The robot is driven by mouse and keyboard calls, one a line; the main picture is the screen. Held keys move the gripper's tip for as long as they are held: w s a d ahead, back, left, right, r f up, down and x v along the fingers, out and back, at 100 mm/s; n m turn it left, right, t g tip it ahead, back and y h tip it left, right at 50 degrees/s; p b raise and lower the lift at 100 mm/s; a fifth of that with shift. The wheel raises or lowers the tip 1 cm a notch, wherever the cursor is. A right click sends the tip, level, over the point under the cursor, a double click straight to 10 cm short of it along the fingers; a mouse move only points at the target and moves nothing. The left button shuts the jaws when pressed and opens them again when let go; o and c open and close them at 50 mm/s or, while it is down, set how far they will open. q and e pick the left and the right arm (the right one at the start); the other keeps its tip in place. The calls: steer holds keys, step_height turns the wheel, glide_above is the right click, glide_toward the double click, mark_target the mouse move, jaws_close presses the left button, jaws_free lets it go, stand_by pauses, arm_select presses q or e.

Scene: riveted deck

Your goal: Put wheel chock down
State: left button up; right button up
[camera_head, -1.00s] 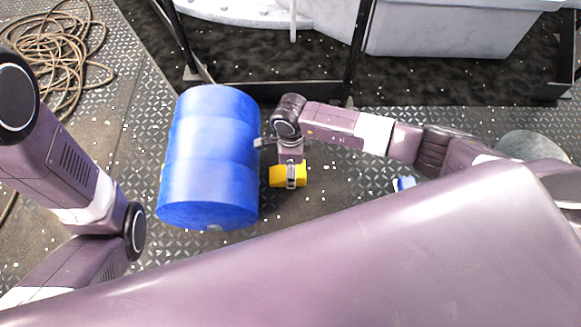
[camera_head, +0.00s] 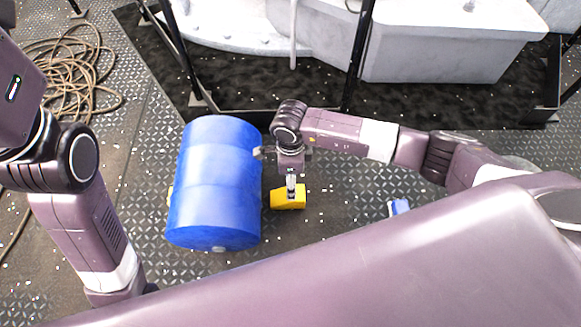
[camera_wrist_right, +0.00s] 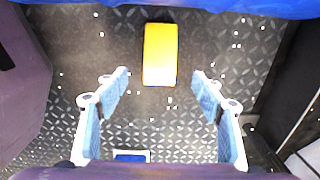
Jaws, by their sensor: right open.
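A yellow wheel chock (camera_head: 288,197) lies on the riveted deck, just right of a blue barrel (camera_head: 215,185) on its side. In the right wrist view the chock (camera_wrist_right: 160,54) lies beyond the fingertips, with deck visible around it. My right gripper (camera_head: 291,186) is right above the chock in the head view. Its blue-padded fingers (camera_wrist_right: 161,84) are spread apart with nothing between them.
A blue and white item (camera_head: 399,207) lies on the deck to the right. A coiled rope (camera_head: 75,75) lies at the upper left. A black frame (camera_head: 356,60) and a pale tub (camera_head: 450,45) stand behind the barrel.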

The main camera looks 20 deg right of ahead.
steer(key=shift+r+p, duration=0.65)
steer(key=shift+r, duration=1)
